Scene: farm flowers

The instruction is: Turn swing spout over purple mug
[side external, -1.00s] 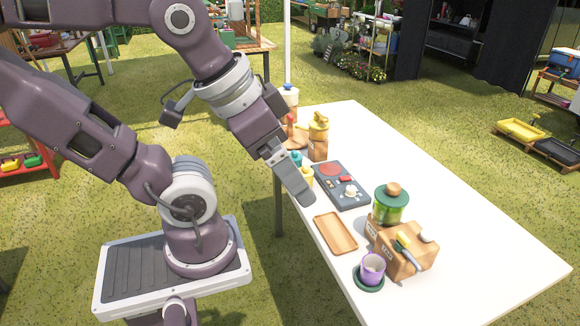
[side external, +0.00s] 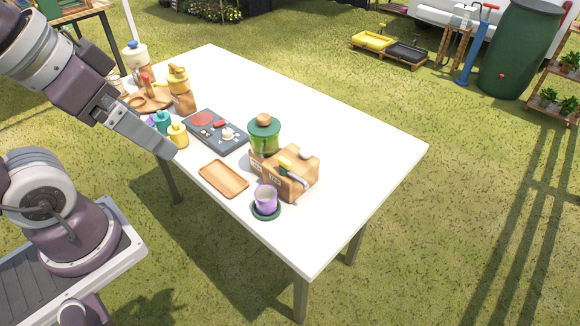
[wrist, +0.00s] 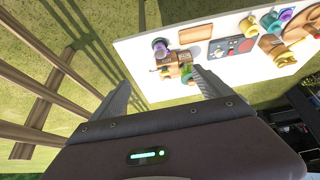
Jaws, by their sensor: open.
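The purple mug (side external: 265,198) stands upright on a dark green saucer (side external: 268,215) at the table's front edge; it also shows in the wrist view (wrist: 160,46). Behind it is a wooden block (side external: 282,182) carrying a green lidded jar (side external: 264,138). A grey spout-like bar with a yellow part (side external: 292,172) lies across the block, to the right of the mug and not above it. My gripper (side external: 168,150) is at the table's left edge, apart from these things. In the wrist view my gripper (wrist: 160,92) has its fingers wide apart with nothing held.
A wooden tray (side external: 223,179) lies left of the mug. Behind it are a dark panel (side external: 215,131), a yellow jar (side external: 178,135), a teal jar (side external: 162,122) and an amber dispenser (side external: 181,88). The right half of the white table (side external: 350,145) is clear.

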